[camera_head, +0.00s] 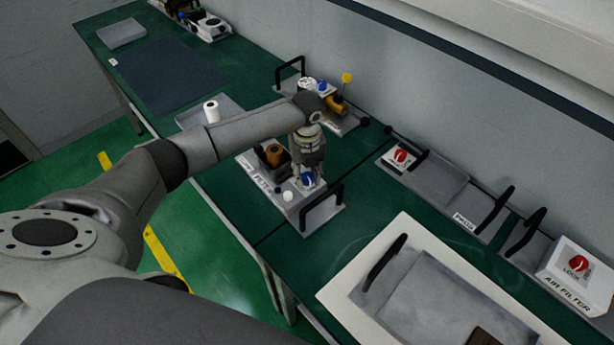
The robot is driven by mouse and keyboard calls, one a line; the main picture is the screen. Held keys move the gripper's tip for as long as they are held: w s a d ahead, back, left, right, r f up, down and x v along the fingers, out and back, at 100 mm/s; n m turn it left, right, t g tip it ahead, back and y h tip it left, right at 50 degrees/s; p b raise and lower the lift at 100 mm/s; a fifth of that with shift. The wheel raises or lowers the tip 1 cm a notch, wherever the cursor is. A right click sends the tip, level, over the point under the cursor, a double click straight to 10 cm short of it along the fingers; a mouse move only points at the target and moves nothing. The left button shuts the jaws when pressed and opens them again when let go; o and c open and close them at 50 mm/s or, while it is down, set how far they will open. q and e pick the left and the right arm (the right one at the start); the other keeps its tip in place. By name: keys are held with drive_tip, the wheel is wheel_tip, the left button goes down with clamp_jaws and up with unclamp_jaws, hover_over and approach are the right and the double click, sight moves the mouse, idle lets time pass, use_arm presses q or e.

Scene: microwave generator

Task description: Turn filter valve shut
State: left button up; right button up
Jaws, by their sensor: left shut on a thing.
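The filter module (284,203) is a grey plate labelled "FILTER" near the table's front edge. It carries an orange-brown cylinder (272,155) in a dark holder and a blue valve knob (307,180). My left gripper (307,174) points down over this plate and is shut on the blue valve knob. The fingers hide part of the knob, so its exact angle is unclear. My right gripper is not in view.
Black handles (322,207) rise from the plates. A module with a yellow part (336,104) stands behind my left arm. At right are a plate with a red knob (401,155), an air filter box (577,275) and a white-edged tray (345,307). A white roll (211,111) stands at left.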

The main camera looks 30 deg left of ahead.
sight(308, 176)
use_arm(q)
drive_tip(key=m+b, duration=1)
drive_tip(key=m, duration=0.1)
drive_tip(key=shift+f, duration=0.2)
drive_tip(key=shift+d+r+m+b, duration=0.1)
drive_tip(key=shift+m+b, duration=0.85)
drive_tip(key=shift+m, duration=0.15)
drive_tip(key=shift+d+r+m+b, duration=0.1)
drive_tip(key=shift+m+b, duration=0.8)
drive_tip(key=shift+m, duration=0.2)
drive_tip(key=o, duration=1)
wheel_tip(308, 176, up, 12)
drive_tip(key=shift+r, duration=0.1)
